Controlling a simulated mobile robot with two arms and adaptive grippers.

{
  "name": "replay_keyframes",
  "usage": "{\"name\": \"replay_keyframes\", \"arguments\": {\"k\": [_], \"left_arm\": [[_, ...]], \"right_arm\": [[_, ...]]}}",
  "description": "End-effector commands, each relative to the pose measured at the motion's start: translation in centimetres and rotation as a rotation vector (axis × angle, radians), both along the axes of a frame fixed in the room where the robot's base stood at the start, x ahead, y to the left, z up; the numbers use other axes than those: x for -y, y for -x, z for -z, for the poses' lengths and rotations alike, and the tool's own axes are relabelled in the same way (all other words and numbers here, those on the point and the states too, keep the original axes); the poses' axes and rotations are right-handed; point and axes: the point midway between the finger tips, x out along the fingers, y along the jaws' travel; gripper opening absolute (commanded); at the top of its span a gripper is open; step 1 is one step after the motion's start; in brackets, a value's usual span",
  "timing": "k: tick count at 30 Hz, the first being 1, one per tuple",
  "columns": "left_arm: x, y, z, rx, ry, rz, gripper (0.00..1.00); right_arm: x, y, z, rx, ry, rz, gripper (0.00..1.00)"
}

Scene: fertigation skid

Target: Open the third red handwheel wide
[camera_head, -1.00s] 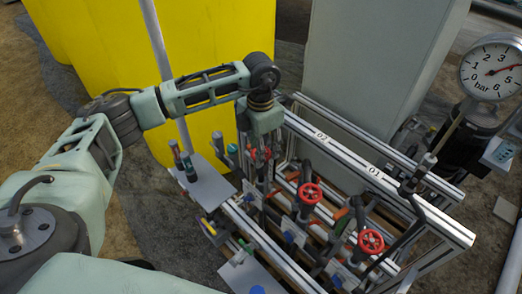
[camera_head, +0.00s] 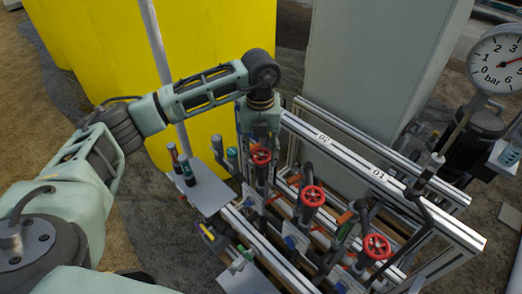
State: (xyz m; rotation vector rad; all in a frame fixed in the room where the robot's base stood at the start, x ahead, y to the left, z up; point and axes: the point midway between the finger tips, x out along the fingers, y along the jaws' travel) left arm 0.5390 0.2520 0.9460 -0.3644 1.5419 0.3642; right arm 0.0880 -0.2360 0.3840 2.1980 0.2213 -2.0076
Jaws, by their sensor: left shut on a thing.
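Three red handwheels sit in a row on the valve skid. The right one (camera_head: 377,247) is nearest the label 01, the middle one (camera_head: 312,196) stands below the label 02, and the leftmost, third one (camera_head: 261,157) is under my left arm. My left gripper (camera_head: 260,146) comes down from above and is shut on the third handwheel. Its fingertips are small and partly hidden at the rim. My right gripper is not in view.
An aluminium rail (camera_head: 350,157) runs behind the wheels. A pressure gauge (camera_head: 496,60) stands at the right. A grey shelf (camera_head: 205,196) with small bottles is left of the wheels. A yellow tank (camera_head: 215,50) and a grey cabinet (camera_head: 375,70) rise behind.

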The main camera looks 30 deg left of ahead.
Motion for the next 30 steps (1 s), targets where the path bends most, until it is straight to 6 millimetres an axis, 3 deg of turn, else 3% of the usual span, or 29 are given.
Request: {"name": "replay_keyframes", "arguments": {"k": [18, 30], "left_arm": [[-0.18, -0.16, -0.46, 0.013, -0.002, -0.559, 0.17], [-0.1, -0.07, -0.41, 0.011, -0.003, -0.747, 0.17]], "right_arm": [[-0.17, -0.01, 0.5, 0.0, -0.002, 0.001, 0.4], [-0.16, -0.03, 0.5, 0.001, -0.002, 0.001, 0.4]]}}
